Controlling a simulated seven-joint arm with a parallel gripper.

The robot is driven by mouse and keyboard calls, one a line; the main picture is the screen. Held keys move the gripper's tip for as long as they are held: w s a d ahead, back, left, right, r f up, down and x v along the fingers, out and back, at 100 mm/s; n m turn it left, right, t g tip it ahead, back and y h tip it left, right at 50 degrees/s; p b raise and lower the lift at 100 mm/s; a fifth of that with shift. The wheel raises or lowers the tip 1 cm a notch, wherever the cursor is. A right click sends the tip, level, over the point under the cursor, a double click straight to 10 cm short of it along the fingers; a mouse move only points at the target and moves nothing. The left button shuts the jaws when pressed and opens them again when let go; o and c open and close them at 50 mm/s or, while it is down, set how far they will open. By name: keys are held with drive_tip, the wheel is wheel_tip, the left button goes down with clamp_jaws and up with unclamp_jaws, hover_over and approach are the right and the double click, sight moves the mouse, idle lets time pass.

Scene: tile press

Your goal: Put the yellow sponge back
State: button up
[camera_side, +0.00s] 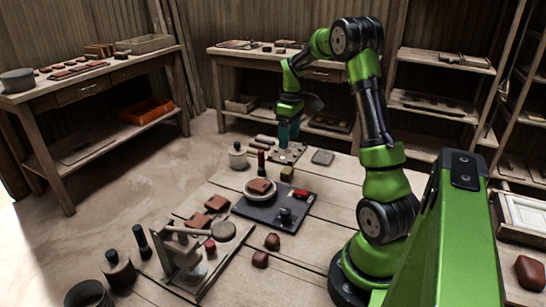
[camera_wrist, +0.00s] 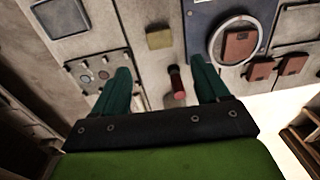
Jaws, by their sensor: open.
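The yellow sponge (camera_side: 287,173) is a small dull-yellow block on the table, between the dark mat and the holed tray. It also shows in the wrist view (camera_wrist: 159,39), at the top middle, beyond my fingertips and apart from them. My gripper (camera_side: 288,134) is in the air at the far end of the table, above and behind the sponge. In the wrist view my two teal fingers (camera_wrist: 162,70) are spread wide with nothing held between them. A dark red-ended upright tool (camera_wrist: 177,82) shows in the gap, below the fingers.
The holed tray (camera_wrist: 83,63) is left of my fingers in the wrist view, near a dark square pad (camera_wrist: 62,17). The dark mat (camera_side: 248,210) holds a round dish with a brown tile. A press (camera_side: 182,250) stands nearer the camera. Bottles stand left of the sponge.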

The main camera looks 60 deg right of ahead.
drive_tip(key=a+r+m+t, duration=0.1)
drive_tip(key=a+r+t, duration=0.1)
drive_tip(key=a+r, duration=0.5)
drive_tip(key=a+r+m+t, duration=0.1)
drive_tip(key=a+r+t, duration=0.15)
drive_tip(key=a, duration=0.85)
drive_tip(key=s+a+r+m+t, duration=0.1)
drive_tip(key=s+a, duration=0.3)
drive_tip(key=a, duration=0.3)
drive_tip(key=s+a+r+m+t+y, duration=0.1)
drive_tip(key=s+a, duration=0.3)
drive_tip(key=a, duration=0.4)
drive_tip(key=shift+s+t, duration=0.25)
drive_tip(key=shift+t, duration=0.1)
drive_tip(key=shift+a, duration=0.1)
